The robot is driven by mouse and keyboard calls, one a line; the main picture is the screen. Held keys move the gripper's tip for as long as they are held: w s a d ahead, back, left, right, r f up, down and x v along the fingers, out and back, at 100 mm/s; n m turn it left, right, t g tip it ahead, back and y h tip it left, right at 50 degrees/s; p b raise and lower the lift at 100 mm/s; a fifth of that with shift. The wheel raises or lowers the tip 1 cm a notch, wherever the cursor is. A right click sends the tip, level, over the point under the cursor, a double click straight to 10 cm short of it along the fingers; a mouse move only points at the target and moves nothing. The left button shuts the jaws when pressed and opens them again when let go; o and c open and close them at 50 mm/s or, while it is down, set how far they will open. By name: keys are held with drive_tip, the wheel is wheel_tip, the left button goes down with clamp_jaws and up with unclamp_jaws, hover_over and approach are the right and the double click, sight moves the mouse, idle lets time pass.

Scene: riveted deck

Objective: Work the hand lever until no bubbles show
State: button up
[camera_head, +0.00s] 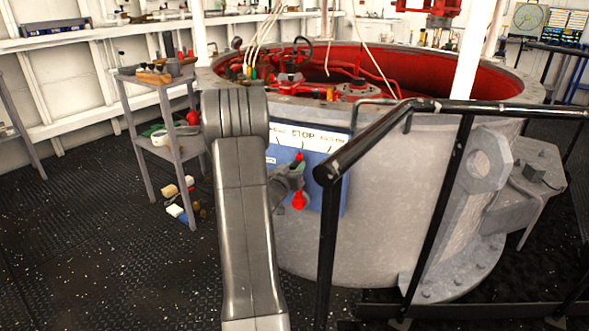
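A blue panel (334,193) with a white scale plate (305,136) reading "STOP" is on the side of a large grey round tank. A red lever-like part (299,201) shows in front of the panel, with a smaller red bit above it. My gripper (294,177) is in front of the panel, between these red bits, and partly covers them. Whether its fingers are open or closed on the lever is too small to tell. My arm hides the panel's left side. I see no bubbles and cannot make out where they would show.
The grey tank (400,190) has a red interior (420,75) with hoses and fittings. A black handrail (327,240) stands close at the right of the panel. A grey shelf cart (140,115) with tools is at left. Dark deck (90,270) is open at front left, with small items near the cart.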

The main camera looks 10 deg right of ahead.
clamp_jaws()
drive_tip(key=shift+w+a+r+p, duration=0.15)
drive_tip(key=shift+a+p, duration=0.15)
drive_tip(key=shift+p, duration=0.25)
drive_tip(key=w+a+f+n+p, duration=0.1)
drive_tip(key=w+a+n+p, duration=0.2)
drive_tip(key=a+n+p, duration=0.1)
drive_tip(key=shift+w+a+f+n+p, duration=0.15)
drive_tip(key=shift+a+f+n+p, duration=0.2)
drive_tip(key=shift+a, duration=0.25)
drive_tip(key=o, duration=0.5)
unclamp_jaws()
drive_tip(key=shift+a, duration=0.1)
